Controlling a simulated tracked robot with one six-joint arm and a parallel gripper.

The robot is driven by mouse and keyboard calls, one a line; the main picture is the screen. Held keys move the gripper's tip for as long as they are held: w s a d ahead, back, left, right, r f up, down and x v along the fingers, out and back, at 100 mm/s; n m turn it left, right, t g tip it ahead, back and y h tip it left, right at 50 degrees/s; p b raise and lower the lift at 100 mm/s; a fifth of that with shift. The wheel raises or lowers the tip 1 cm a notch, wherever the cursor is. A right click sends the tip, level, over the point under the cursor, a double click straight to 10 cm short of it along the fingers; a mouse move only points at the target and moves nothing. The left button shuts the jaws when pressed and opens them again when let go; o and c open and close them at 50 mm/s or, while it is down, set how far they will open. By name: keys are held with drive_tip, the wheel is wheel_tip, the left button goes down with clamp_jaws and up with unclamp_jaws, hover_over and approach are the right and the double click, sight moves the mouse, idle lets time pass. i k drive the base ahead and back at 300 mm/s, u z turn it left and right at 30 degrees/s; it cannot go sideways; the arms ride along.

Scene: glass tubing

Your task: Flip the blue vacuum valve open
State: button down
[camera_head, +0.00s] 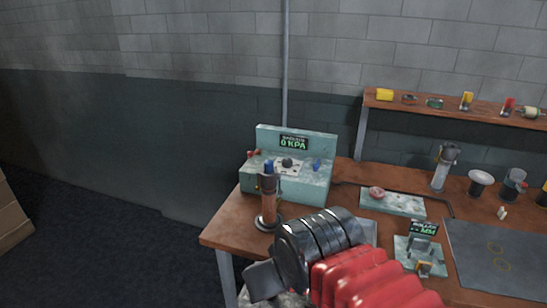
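The pale green pump unit (312,190) stands at the table's back left, with a display reading what looks like "0 KPA". A small blue lever or knob (317,165) stands upright on its top right. Another small blue piece (268,165) shows at its left, just above a copper-coloured cylinder; I cannot tell which of the two it belongs to. My gripper (262,284) is at the table's front left edge, in front of and below the unit, apart from both blue pieces. Its fingers are mostly hidden by my dark wrist, so its opening is unclear.
The copper-coloured cylinder (268,203) stands upright before the unit's left side. A pale plate with a pink item (377,193) lies right of the unit. A small gauge stand (421,254) and dark mat (495,254) are further right. A shelf (450,105) runs behind.

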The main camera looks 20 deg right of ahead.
sight(316, 166)
drive_tip(key=u, duration=0.65)
drive_tip(key=i, duration=0.95)
drive_tip(key=u, duration=0.55)
